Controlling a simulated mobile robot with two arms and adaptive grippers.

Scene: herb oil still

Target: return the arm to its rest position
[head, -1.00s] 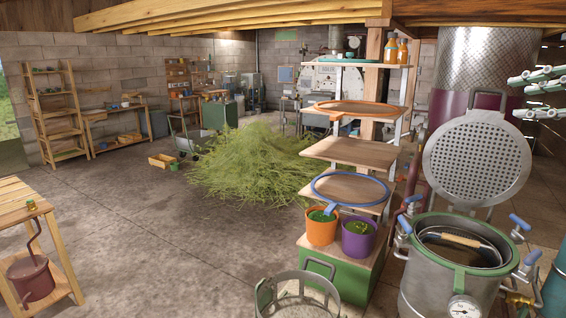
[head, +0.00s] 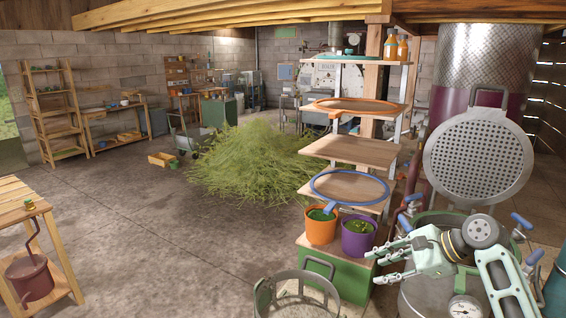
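My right gripper (head: 375,266) is in the lower right of the head view, its fingers pointing left. The fingers are spread apart with nothing between them. My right arm (head: 500,280) comes in from the lower right and passes in front of the steel still pot (head: 420,298), hiding much of its rim and opening. The gripper's fingertips lie in front of the right side of the green box in the picture; I cannot tell whether they touch anything. My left gripper is not in view.
The perforated round lid (head: 478,160) stands raised behind the pot. Blue-handled clamps (head: 521,222) ring its rim. To the left are an orange bucket (head: 321,229), a purple bucket (head: 359,240) and the green box (head: 338,278). A metal basket frame (head: 298,309) stands in front.

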